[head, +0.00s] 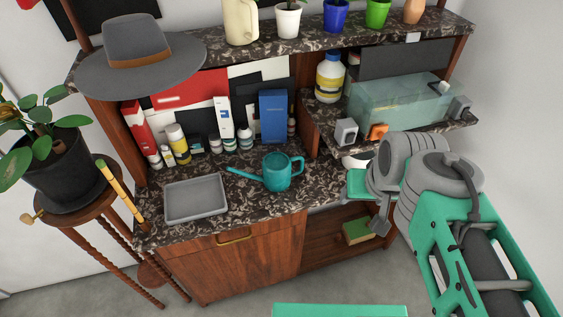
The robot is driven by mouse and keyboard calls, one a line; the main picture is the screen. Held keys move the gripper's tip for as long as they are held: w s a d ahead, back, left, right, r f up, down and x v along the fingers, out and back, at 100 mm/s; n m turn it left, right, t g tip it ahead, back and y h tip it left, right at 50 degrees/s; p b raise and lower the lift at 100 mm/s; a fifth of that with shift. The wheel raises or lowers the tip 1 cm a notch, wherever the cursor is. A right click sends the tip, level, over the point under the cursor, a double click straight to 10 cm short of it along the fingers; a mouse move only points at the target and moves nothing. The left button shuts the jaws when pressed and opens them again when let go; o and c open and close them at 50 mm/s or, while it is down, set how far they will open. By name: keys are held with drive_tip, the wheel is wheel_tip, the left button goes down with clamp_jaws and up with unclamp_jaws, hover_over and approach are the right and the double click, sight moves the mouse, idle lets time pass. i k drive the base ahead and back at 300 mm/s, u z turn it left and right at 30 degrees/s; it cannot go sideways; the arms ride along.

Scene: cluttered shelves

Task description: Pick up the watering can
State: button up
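The teal watering can (278,174) stands upright on the dark marbled counter (215,236), right of its middle. Its thin spout points left and its handle is on the right. My gripper (380,222) is at the right, in front of the lower shelf unit and to the right of the can, clearly apart from it. It is partly hidden by my arm, and I cannot make out whether its fingers are open or shut. I see nothing held in it.
A grey tray (196,199) lies left of the can. Bottles (178,144) and a blue box (273,117) stand behind. A glass tank (398,101) sits on the right shelf. A hat (138,47) and pots (287,21) are above. A plant stand (75,217) is left.

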sight(277, 174)
drive_tip(key=u, duration=0.4)
drive_tip(key=k, duration=1)
drive_tip(key=u, duration=0.45)
drive_tip(key=i, duration=0.55)
drive_tip(key=u, duration=0.35)
